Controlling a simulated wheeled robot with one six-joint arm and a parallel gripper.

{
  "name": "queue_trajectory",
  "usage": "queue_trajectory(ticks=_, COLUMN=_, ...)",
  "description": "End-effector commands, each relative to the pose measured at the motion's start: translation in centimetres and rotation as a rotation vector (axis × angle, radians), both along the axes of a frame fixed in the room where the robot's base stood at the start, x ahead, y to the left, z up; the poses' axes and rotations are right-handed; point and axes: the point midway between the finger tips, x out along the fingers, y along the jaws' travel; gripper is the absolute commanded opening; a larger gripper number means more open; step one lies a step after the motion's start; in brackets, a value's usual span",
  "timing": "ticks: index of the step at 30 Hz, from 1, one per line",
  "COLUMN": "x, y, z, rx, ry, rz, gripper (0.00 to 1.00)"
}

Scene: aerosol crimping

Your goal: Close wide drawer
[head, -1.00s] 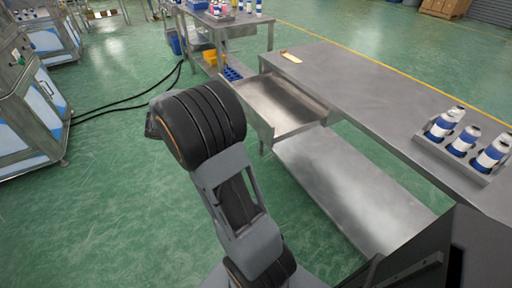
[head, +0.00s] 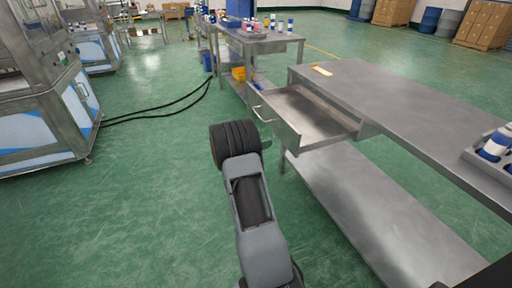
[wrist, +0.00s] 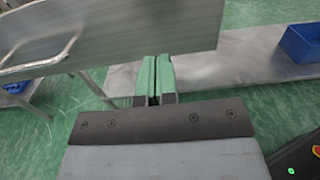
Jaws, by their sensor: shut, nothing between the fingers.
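The wide drawer (head: 312,118) is a shallow steel drawer. It stands pulled out from the near side of the steel table (head: 415,108) in the head view. Its wire handle (head: 262,107) is on the front at the left end. In the wrist view the drawer's flat steel face (wrist: 120,35) fills the upper left, with the handle (wrist: 40,50) at far left. My gripper (wrist: 154,80) is shut and empty, with its green fingers side by side just below the drawer's lower edge in that picture. I cannot tell whether they touch it. The head view hides the fingers behind my arm.
A lower shelf (head: 375,205) runs under the table. A tray with blue-and-white cans (head: 495,145) stands on the table at the right. A second workbench (head: 255,35) is behind. Black cables (head: 150,115) lie on the open green floor at left.

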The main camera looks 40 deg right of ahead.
Motion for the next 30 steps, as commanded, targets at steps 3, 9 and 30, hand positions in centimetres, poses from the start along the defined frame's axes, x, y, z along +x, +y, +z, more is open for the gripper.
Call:
queue_trajectory(ticks=3, x=-0.8, y=-2.0, z=-0.1, rx=-0.001, ry=-0.002, rz=-0.003, gripper=0.00)
queue_trajectory(ticks=9, x=-1.8, y=-4.4, z=0.0, rx=0.000, ry=-0.001, rz=-0.001, gripper=0.00)
queue_trajectory(ticks=30, x=-2.4, y=-6.0, z=0.0, rx=0.001, ry=-0.001, rz=0.002, gripper=0.00)
